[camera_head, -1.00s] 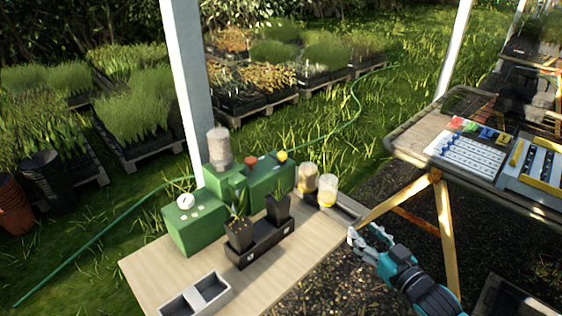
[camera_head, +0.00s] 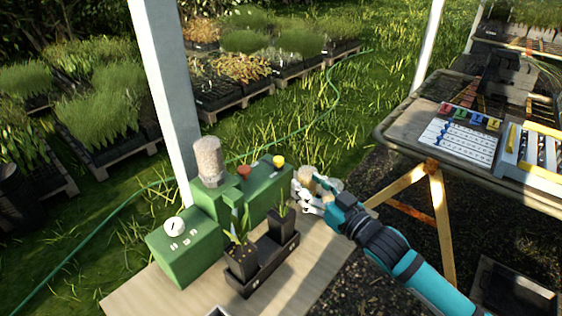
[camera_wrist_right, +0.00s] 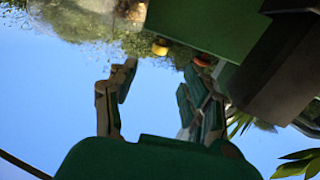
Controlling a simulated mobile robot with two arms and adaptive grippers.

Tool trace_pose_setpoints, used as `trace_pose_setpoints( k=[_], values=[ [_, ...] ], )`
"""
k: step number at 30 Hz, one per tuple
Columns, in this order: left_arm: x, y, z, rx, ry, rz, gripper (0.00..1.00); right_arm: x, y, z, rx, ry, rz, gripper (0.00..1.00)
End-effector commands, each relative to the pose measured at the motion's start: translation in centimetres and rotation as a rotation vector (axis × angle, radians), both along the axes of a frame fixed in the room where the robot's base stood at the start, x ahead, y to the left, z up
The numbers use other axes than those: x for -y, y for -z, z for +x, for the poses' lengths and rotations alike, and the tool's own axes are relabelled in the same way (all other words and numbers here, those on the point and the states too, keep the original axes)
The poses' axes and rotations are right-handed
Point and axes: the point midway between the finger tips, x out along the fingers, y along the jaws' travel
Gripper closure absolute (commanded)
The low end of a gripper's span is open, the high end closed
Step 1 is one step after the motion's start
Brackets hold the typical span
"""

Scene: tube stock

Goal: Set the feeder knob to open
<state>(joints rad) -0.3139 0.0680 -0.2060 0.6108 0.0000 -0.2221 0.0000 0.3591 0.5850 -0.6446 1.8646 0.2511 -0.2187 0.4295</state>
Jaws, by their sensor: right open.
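The green feeder machine (camera_head: 184,256) stands along the back of the wooden table, with a clear grain-filled hopper (camera_head: 209,160) on top. It bears a white round dial (camera_head: 174,225) at its left end, a red knob (camera_head: 243,171) in the middle and a yellow knob (camera_head: 278,160) at the right. I cannot tell which is the feeder knob. My right gripper (camera_head: 303,198) is open and empty, just right of the machine's right end, apart from the yellow knob. In the right wrist view, the yellow knob (camera_wrist_right: 160,47) lies beyond the open fingers (camera_wrist_right: 157,90). My left gripper is not in view.
A black tray (camera_head: 262,268) with potted seedlings sits in front of the machine. The wooden table (camera_head: 150,296) is bare at its front left. A second table with a white panel (camera_head: 458,140) is at the right.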

Motion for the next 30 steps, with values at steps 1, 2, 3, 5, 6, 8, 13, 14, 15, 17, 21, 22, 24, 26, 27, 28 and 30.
trace_pose_setpoints(
  k=[1, 2, 3, 5, 6, 8, 13, 14, 15, 17, 21, 22, 24, 26, 27, 28, 30],
  values=[
    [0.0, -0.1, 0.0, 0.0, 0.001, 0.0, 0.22, -0.8, -0.2, 1.1, 0.002, 0.0, 0.002, 0.51],
    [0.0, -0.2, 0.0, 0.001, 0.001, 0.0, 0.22, -1.1, -0.2, 1.6, 0.002, 0.0, 0.002, 0.51],
    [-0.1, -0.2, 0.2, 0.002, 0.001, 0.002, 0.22, -1.7, -0.2, 2.3, 0.002, 0.0, 0.001, 0.51],
    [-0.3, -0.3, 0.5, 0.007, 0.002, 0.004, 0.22, -2.4, -0.2, 3.4, 0.002, 0.0, 0.003, 0.51],
    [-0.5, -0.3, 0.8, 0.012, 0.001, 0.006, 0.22, -2.9, -0.2, 4.1, 0.002, -0.001, 0.001, 0.51],
    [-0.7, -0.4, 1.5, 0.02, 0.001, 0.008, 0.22, -3.6, -0.1, 5.1, 0.001, 0.001, 0.001, 0.51],
    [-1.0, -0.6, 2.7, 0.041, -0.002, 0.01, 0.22, -5.2, -0.1, 7.4, 0.001, 0.0, 0.001, 0.51],
    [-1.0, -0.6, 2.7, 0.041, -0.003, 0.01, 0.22, -5.4, 0.0, 7.6, -0.001, 0.0, 0.001, 0.51],
    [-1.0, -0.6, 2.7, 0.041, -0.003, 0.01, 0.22, -5.7, 0.0, 8.0, -0.001, 0.0, 0.001, 0.51],
    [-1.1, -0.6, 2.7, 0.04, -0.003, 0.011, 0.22, -5.9, 0.0, 8.4, -0.001, 0.0, -0.001, 0.51],
    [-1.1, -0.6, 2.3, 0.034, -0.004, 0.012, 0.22, -6.2, 0.0, 8.8, -0.001, 0.0, -0.001, 0.51],
    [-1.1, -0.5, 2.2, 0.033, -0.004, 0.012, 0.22, -6.3, 0.0, 8.8, -0.001, 0.0, -0.001, 0.51],
    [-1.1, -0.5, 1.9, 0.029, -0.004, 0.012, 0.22, -6.3, 0.0, 8.8, 0.0, 0.0, 0.0, 0.51],
    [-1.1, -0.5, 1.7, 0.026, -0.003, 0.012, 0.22, -6.3, 0.0, 8.8, 0.0, 0.0, 0.0, 0.51],
    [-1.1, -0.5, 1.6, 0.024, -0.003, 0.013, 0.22, -6.3, 0.0, 8.8, 0.0, 0.0, 0.0, 0.51],
    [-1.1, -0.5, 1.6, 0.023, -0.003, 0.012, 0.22, -6.3, 0.0, 8.8, 0.0, 0.0, 0.0, 0.51],
    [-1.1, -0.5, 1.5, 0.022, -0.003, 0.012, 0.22, -6.3, 0.0, 8.8, -0.001, 0.0, -0.001, 0.59]
  ],
)
